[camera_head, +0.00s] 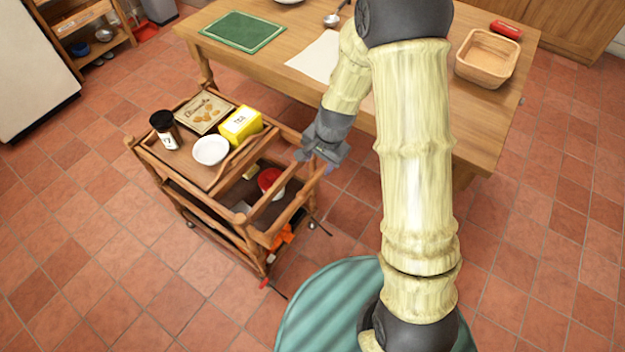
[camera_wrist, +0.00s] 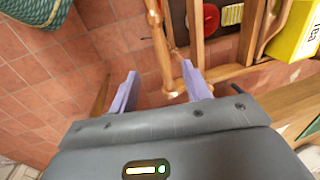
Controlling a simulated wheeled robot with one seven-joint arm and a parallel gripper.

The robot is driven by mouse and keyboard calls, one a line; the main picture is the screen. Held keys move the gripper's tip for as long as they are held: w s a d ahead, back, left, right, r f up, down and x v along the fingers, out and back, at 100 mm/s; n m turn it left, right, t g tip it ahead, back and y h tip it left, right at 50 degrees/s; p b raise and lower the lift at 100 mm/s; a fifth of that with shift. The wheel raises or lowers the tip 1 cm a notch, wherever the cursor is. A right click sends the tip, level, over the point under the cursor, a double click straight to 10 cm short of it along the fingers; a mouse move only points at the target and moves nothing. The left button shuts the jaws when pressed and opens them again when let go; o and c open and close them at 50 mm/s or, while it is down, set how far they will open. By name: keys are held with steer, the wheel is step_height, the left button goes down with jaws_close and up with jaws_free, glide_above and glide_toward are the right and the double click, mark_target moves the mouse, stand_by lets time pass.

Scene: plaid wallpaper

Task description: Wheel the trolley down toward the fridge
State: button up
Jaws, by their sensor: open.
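The wooden trolley (camera_head: 196,192) stands on the tiled floor left of my arm in the head view. Its right end, with a wooden end bar (camera_head: 290,213), is closest to my gripper. My gripper (camera_head: 319,166) is open and empty at the far corner of that end. In the wrist view my gripper (camera_wrist: 160,80) has its two fingers spread, with a wooden bar of the trolley (camera_wrist: 160,45) showing between them. I cannot tell whether they touch. A white, fridge-like body (camera_head: 30,75) stands at the far left, only partly in view.
The trolley carries a dark jar (camera_head: 166,130), a white bowl (camera_head: 210,150), a yellow tea box (camera_head: 240,125) and a picture box (camera_head: 204,113). A wooden table (camera_head: 285,75) stands close behind it. Open floor (camera_head: 75,230) lies to the left.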

mark_target(311, 182)
steer(key=f, duration=0.4)
steer(key=w+a+f+b, duration=0.1)
steer(key=f, duration=0.7)
steer(key=shift+w+a+b, duration=0.2)
steer(key=shift+a+b, duration=0.1)
steer(key=shift+a, duration=0.1)
jaws_close()
steer(key=shift+w+a+r, duration=0.1)
